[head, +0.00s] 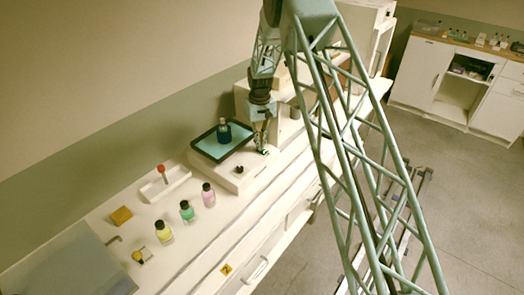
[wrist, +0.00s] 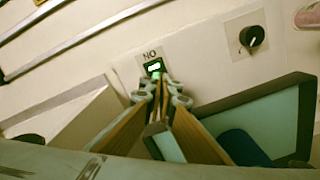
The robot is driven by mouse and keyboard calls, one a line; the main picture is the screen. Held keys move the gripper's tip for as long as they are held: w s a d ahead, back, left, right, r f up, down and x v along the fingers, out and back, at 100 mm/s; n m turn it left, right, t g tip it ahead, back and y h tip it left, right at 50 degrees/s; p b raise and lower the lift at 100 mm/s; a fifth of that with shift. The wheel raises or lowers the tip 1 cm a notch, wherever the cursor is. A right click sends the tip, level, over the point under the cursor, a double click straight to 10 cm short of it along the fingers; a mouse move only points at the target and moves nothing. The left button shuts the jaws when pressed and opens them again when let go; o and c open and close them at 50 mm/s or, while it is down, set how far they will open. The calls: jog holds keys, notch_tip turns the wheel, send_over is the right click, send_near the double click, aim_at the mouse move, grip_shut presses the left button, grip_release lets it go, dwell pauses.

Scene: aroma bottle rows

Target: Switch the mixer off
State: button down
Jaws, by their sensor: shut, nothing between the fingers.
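The mixer (head: 232,183) is a white box with a black-rimmed teal platform (head: 207,147) on top. A dark blue bottle (head: 224,133) stands on the platform. In the wrist view, a small switch (wrist: 154,67) glows green on the mixer's panel, with "ON" lettering (wrist: 149,54) upside down beside it. A black knob (wrist: 252,37) sits to the right of the switch; it also shows in the head view (head: 239,169). My gripper (wrist: 162,90) is shut and empty, its tips right by the switch; I cannot tell whether they touch it. In the head view, my gripper (head: 264,150) is low over the mixer's right end.
A white tray (head: 153,191) with a red-topped item is left of the mixer. Pink (head: 208,195), green (head: 187,211) and yellow (head: 164,232) bottles stand in a row in front. A white box-like unit (head: 285,125) is close to my gripper's right.

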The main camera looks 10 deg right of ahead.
jog(key=shift+f, duration=0.25)
dwell(0.3)
jog(key=shift+r, duration=0.1)
jog(key=shift+r+p, duration=0.85)
jog(key=shift+r, duration=2.55)
